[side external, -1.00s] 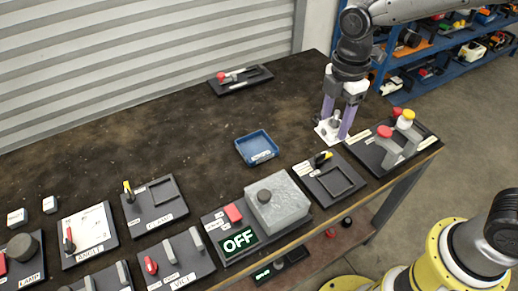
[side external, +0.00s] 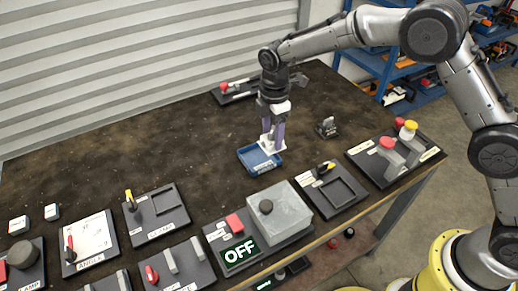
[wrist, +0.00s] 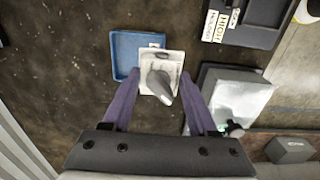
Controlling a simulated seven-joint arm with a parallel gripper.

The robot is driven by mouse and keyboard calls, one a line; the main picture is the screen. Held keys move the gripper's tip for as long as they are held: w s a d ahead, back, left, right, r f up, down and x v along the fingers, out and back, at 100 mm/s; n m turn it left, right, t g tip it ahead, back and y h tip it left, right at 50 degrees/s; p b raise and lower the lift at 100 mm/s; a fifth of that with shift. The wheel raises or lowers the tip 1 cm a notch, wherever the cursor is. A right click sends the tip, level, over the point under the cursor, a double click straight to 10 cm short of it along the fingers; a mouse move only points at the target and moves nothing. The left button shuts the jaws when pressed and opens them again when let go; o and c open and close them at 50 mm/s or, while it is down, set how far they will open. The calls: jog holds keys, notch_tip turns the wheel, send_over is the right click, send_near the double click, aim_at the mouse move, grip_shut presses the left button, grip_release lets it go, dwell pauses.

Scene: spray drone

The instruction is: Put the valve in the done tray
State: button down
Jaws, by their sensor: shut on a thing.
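The valve is a grey piece on a white square plate. It shows in the side view (side external: 269,147) and the wrist view (wrist: 150,59). My gripper (side external: 272,138) is shut on it, with purple fingers on either side in the wrist view (wrist: 160,92). The small blue tray (side external: 246,158), taken as the done tray, lies on the table beneath it. In the wrist view the plate overlaps the right part of the tray (wrist: 123,42). I cannot tell how high the plate is above the tray floor.
A grey box (side external: 290,207) with an OFF display stands in front of the tray. A small dark stand (side external: 327,127) is at its right. A panel with red and yellow knobs (side external: 400,150) is farther right.

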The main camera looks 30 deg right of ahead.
jog(key=w+f, duration=0.1)
jog(key=f, duration=0.1)
jog(key=w+a+f, duration=0.1)
jog(key=w+f, duration=0.2)
jog(key=f, duration=0.1)
jog(key=shift+w+a, duration=0.2)
jog(key=shift+a, duration=0.05)
jog(key=shift+f, duration=1.35)
jog(key=shift+f, duration=0.1)
jog(key=shift+c, duration=2.2)
grip_release()
notch_tip(320, 180, up, 12)
